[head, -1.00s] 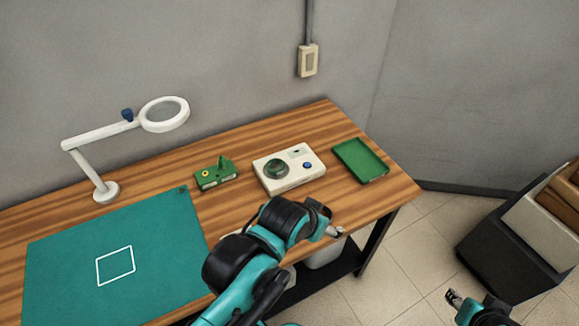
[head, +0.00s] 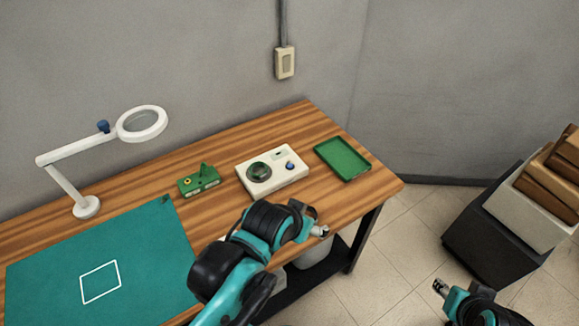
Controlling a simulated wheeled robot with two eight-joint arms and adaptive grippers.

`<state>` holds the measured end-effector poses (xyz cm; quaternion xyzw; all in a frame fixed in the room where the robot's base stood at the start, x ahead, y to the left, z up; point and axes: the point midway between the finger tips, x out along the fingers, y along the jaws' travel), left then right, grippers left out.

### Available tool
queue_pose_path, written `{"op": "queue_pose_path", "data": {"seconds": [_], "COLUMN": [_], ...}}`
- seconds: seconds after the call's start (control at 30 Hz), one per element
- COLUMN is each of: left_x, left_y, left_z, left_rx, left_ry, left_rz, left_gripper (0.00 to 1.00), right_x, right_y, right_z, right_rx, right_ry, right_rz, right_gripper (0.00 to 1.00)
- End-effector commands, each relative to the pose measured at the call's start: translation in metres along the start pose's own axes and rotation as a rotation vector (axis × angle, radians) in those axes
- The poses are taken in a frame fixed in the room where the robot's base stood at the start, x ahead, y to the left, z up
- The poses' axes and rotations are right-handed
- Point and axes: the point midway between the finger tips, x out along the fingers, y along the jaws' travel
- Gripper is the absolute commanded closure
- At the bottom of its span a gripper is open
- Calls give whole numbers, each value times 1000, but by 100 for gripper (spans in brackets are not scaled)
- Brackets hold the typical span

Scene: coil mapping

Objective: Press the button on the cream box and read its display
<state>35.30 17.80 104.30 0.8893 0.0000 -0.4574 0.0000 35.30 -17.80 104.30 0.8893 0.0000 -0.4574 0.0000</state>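The cream box (head: 263,187) sits flat on the wooden table, near its right part. It has a dark green round part on its left, a blue button (head: 290,166) at its right and a small dark display (head: 280,154) near its back edge. The display is too small to read. My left gripper (head: 324,232) is at the table's front edge, in front of and right of the box, apart from it. Its fingers are too small to judge. My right gripper (head: 440,288) is low over the floor at the right, away from the table, its fingertips apart with nothing between them.
A green device (head: 198,181) stands left of the box and a green tray (head: 343,159) right of it. A teal mat (head: 130,245) and a magnifier lamp (head: 85,207) are at the left.

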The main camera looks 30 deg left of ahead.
Motion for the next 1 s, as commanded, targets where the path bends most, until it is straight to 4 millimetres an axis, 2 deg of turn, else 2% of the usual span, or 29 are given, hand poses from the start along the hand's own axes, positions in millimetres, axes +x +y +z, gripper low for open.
{"op": "queue_pose_path", "data": {"seconds": [0.03, 0.07, 0.33, 1.0], "left_x": [0, 0, 0, 0], "left_y": [0, 0, 0, 0], "left_z": [0, 0, 0, 0], "left_rx": [0, 0, 0, 0], "left_ry": [0, 0, 0, 0], "left_rz": [0, 0, 0, 0], "left_gripper": [24, 29, 100, 100], "right_x": [0, 0, 0, 0], "right_y": [0, 0, 0, 0], "right_z": [0, 0, 0, 0], "right_rx": [0, 0, 0, 0], "right_ry": [0, 0, 0, 0], "right_rz": [0, 0, 0, 0], "right_gripper": [60, 60, 60, 60]}}
